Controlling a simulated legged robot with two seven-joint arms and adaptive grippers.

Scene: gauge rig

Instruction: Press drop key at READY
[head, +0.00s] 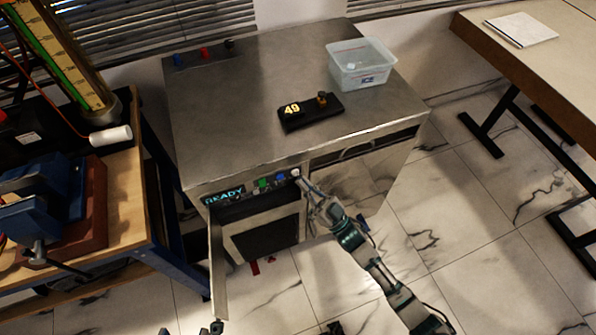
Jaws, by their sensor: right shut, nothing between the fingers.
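The metal cabinet (245,95) has a key panel on its front, under the top edge. A lit display (224,195) at the panel's left reads READY in cyan. Right of it are a green key (263,184), a blue key (280,178) and a pale round knob or key (296,173). I cannot read which is the drop key. My right gripper (302,183) is shut and empty, its tip close to the pale one at the panel's right end. I cannot tell whether it touches.
On the cabinet top are a clear plastic bin (361,65), a black block marked 49 (310,110) and several small coloured knobs at the back. An open door (216,265) juts out below the display. A workbench (125,185) stands left, a table (490,50) right.

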